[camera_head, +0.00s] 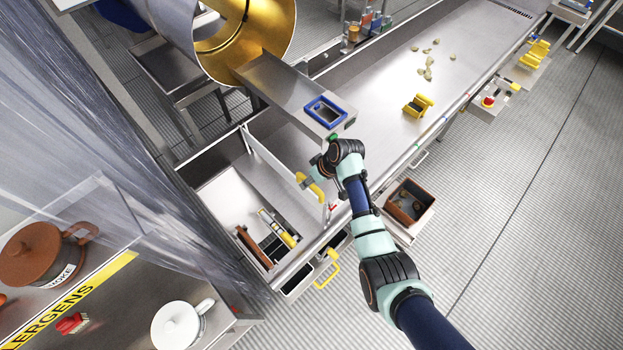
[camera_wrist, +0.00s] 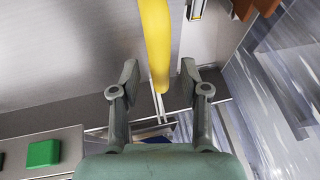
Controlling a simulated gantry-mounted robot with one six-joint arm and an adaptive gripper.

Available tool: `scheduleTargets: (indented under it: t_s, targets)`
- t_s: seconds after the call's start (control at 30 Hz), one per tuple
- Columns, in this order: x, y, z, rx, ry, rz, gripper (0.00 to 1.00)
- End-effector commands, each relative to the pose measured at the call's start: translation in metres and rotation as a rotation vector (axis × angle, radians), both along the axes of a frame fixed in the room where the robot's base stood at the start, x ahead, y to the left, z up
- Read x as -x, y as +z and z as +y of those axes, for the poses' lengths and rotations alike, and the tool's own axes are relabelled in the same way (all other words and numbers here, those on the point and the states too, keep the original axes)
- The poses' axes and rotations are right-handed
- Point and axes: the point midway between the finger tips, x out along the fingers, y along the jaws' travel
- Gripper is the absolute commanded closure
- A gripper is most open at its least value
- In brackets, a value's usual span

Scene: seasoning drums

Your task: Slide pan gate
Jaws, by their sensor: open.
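The pan gate (camera_head: 280,160) is a thin pale upright panel across the metal pan, left of centre in the head view. A yellow handle (camera_head: 316,190) sits at its near end. My gripper (camera_head: 310,176) is at this handle, partly hidden by my wrist. In the wrist view my gripper (camera_wrist: 160,75) is open, with one finger on each side of the yellow handle (camera_wrist: 156,40). The handle's lower end reaches between the fingers, with gaps visible on both sides. A thin pale edge, seemingly the gate, shows below it.
A metal chute (camera_head: 285,85) with a blue-rimmed opening (camera_head: 325,111) stands just above my wrist. A green button (camera_wrist: 43,153) is left of my gripper. Tools, including a yellow-handled one (camera_head: 278,228), lie in the pan's left section. A brown bin (camera_head: 428,194) stands right of my arm.

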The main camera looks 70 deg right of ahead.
Motion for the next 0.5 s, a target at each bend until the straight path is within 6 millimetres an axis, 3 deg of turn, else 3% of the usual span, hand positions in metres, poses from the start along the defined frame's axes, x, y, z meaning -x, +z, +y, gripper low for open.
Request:
scheduleTargets:
  t_s: [0.17,0.5]
  targets:
    - [0.008,0.017,-0.001,0.003,-0.002,-0.003,0.55]
    - [0.042,0.090,0.000,0.003,-0.002,-0.003,0.55]
